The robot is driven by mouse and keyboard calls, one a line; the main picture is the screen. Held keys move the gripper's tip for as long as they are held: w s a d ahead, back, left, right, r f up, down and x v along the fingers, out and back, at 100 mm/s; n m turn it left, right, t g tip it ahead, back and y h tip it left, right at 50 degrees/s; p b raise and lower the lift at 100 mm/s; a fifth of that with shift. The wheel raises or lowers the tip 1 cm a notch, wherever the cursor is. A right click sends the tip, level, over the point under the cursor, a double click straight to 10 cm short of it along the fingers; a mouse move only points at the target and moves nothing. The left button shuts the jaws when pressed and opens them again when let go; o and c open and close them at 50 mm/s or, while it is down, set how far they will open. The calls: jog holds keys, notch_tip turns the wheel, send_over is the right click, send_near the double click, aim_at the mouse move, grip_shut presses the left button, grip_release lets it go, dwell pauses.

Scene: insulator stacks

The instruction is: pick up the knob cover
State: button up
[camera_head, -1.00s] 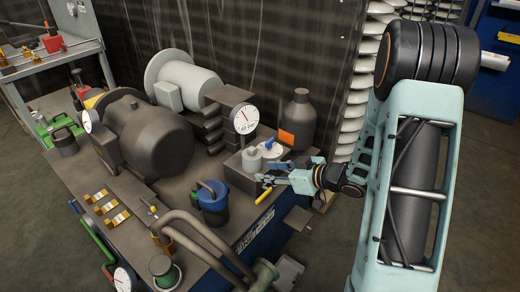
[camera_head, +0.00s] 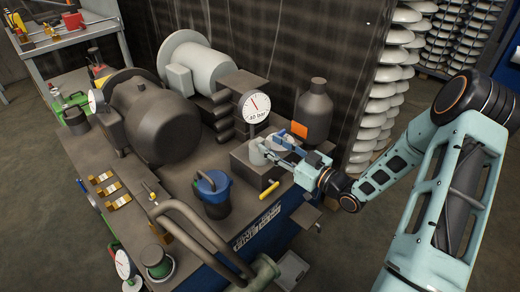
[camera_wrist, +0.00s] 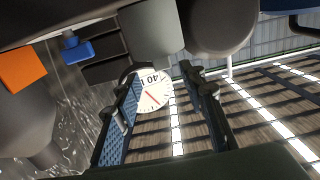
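A small light-grey cylinder (camera_head: 258,152), which I take to be the knob cover, stands upright on a dark box (camera_head: 243,163) near the bench's right edge. In the wrist view a grey cylinder (camera_wrist: 150,28), apparently the same one, shows upside down at the top, beyond the fingertips. My gripper (camera_head: 274,149) is just right of it in the head view, partly in front of the box. In the wrist view my gripper (camera_wrist: 165,85) is open, its fingers apart with nothing visible held between them. Contact with the cylinder cannot be told.
A pressure gauge (camera_head: 256,107) stands behind the box. A dark bottle with an orange label (camera_head: 314,112) is behind my gripper. A blue handle (camera_wrist: 77,48) and a yellow handle (camera_head: 269,189) are close by. A blue-lidded pot (camera_head: 213,194) stands left of the box.

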aim_at(262, 143)
jog(key=x, duration=0.1)
jog(key=b+x, duration=0.1)
jog(key=x, duration=0.2)
jog(key=shift+a+f, duration=0.3)
jog(key=shift+a, duration=0.05)
jog(key=shift+w+a, duration=0.3)
grip_shut()
